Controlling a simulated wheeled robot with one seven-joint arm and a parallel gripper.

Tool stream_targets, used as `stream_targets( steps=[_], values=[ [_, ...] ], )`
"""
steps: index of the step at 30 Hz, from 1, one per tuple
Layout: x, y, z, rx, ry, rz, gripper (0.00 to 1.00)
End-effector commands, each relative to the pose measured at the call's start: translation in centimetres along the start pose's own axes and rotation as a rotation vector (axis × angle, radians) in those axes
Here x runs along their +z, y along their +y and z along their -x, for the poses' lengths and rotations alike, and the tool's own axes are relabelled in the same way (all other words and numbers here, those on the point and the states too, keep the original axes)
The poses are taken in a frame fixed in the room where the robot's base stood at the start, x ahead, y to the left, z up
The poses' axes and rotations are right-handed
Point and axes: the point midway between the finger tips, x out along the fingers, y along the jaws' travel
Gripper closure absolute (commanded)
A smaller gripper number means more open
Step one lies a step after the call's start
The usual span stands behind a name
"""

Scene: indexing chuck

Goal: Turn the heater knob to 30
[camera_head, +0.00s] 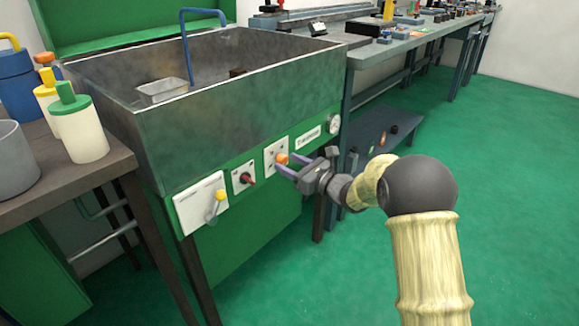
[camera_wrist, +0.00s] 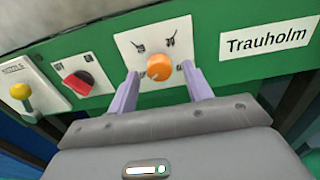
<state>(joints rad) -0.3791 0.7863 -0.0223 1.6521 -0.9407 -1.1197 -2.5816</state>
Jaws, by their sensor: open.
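The orange round knob (camera_wrist: 160,67) sits on a white plate (camera_wrist: 180,43) with small dark markings, on the green front panel of the metal wash tank. The numbers on the plate are too small to read. In the head view the knob (camera_head: 282,158) is just beyond my gripper's fingertips. My gripper (camera_wrist: 159,76) is open, with one purple finger on each side of the knob's lower part in the wrist view. I cannot tell whether the fingers touch it. My gripper also shows in the head view (camera_head: 284,166).
A red switch (camera_wrist: 79,82) and a yellow-tipped lever (camera_wrist: 20,91) are left of the knob. A "Trauholm" label (camera_wrist: 267,38) and a round gauge (camera_head: 334,124) are to its right. A brown table (camera_head: 80,180) with bottles stands at left.

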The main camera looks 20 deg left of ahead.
Motion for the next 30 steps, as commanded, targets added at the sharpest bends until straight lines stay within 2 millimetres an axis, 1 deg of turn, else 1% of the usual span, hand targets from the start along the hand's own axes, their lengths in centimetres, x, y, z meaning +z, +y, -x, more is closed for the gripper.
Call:
stream_targets(
  steps=[3,11,12,14,15,18,25,30],
  values=[
    [0.04,0.05,-0.71,0.001,-0.002,-0.001,0.50],
    [0.07,0.04,-0.76,0.000,-0.001,-0.001,0.50],
    [0.07,0.04,-0.75,0.000,-0.001,-0.001,0.58],
    [0.07,0.03,-0.74,0.000,-0.001,-0.001,0.70],
    [0.07,0.03,-0.74,0.000,-0.001,-0.001,0.78],
    [0.07,0.03,-0.73,0.000,-0.001,-0.001,0.95],
    [0.05,0.03,-0.71,0.000,-0.001,-0.010,0.95],
    [0.02,0.02,-0.71,0.000,-0.001,-0.047,0.95]
  ],
)
